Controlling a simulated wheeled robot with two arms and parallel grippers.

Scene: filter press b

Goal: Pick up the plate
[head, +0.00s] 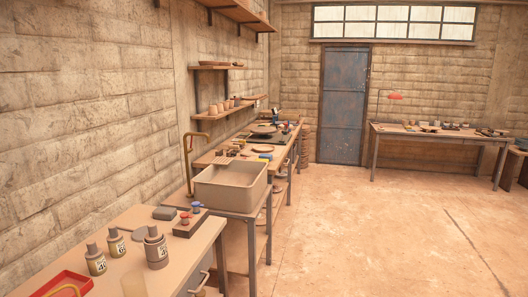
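No plate is close by. A small round, flat brown dish (263,149) lies on the far workbench along the left wall, and it may be the plate. A wider dark-rimmed disc or bowl (264,130) sits just behind it, too small to make out well. Neither of my grippers is in view.
Another table (440,136) stands at the back right. The floor (380,230) to the right is clear.

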